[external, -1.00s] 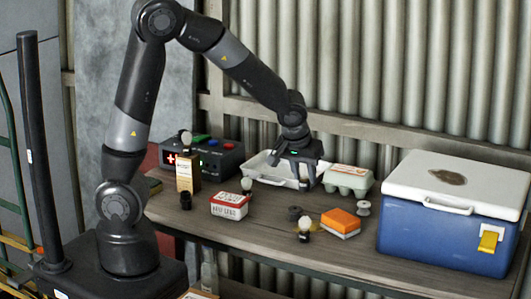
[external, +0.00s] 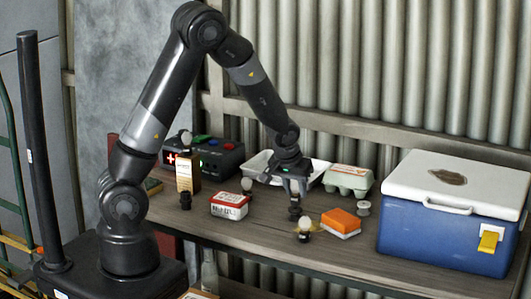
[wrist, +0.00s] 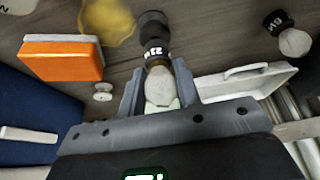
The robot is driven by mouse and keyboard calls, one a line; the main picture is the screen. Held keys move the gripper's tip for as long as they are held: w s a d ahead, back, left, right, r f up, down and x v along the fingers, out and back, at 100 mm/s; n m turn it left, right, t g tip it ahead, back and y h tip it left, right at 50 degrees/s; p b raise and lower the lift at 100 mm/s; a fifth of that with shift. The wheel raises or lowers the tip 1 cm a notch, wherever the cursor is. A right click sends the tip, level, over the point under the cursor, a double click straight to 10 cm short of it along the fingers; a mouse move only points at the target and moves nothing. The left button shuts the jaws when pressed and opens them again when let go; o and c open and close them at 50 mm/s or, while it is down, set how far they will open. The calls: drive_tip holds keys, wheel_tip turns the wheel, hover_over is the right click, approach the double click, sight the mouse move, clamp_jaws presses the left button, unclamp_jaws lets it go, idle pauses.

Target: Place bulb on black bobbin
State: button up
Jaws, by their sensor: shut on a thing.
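My gripper (external: 294,188) is shut on a bulb, pointing down over the table. In the wrist view the bulb's pale glass (wrist: 160,88) sits between the fingers, its dark labelled base pointing away from my gripper. A black bobbin (wrist: 153,22) stands beyond the base, roughly in line with it. I cannot tell whether base and bobbin touch.
A red-and-white box (external: 229,205) stands left. Behind are a white tray (external: 260,166) and egg carton (external: 348,178); a blue cooler (external: 440,235) is right.

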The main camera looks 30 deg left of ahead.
drive_tip(key=shift+f, duration=0.6)
drive_tip(key=shift+f, duration=0.1)
drive_tip(key=o, duration=1)
